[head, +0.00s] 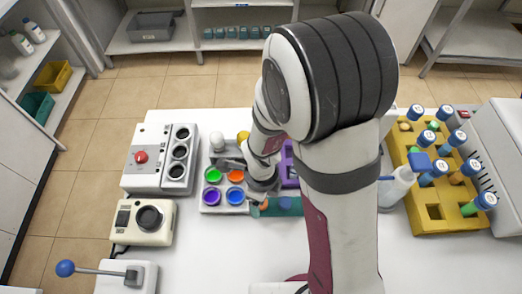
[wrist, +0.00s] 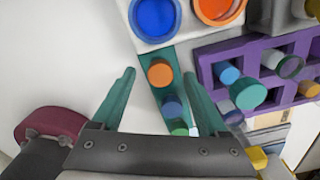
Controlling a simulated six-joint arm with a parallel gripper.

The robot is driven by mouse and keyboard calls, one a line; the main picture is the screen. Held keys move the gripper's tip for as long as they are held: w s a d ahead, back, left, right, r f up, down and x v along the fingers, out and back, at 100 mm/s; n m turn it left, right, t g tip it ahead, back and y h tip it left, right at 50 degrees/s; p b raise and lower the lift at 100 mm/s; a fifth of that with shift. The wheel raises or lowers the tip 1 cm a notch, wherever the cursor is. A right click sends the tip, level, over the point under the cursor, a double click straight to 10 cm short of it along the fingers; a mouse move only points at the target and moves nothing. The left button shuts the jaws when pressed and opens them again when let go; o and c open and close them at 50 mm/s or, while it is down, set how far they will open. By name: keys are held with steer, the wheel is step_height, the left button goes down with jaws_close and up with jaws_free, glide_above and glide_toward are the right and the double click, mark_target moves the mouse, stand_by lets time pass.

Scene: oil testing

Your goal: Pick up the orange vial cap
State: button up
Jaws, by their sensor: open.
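A small orange vial cap (wrist: 160,72) sits on a narrow green holder (wrist: 157,95) in the wrist view, in line with a blue cap (wrist: 171,107) and a green cap (wrist: 179,128). My gripper (wrist: 160,76) is open, with its two teal fingers apart. In the picture the orange cap lies between the fingertips, closer to the right one; I cannot tell the height gap. The right finger covers part of the holder's edge. In the head view the orange cap (head: 264,206) shows small on the green holder (head: 294,208), and my arm hides much around it.
A purple rack (wrist: 204,72) with vials stands close on the right. A yellow rack (head: 468,222) of blue-capped vials and a white bottle (head: 395,187) are further right.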

steer(key=shift+f, duration=0.35)
jaws_close()
steer(key=shift+r, duration=0.1)
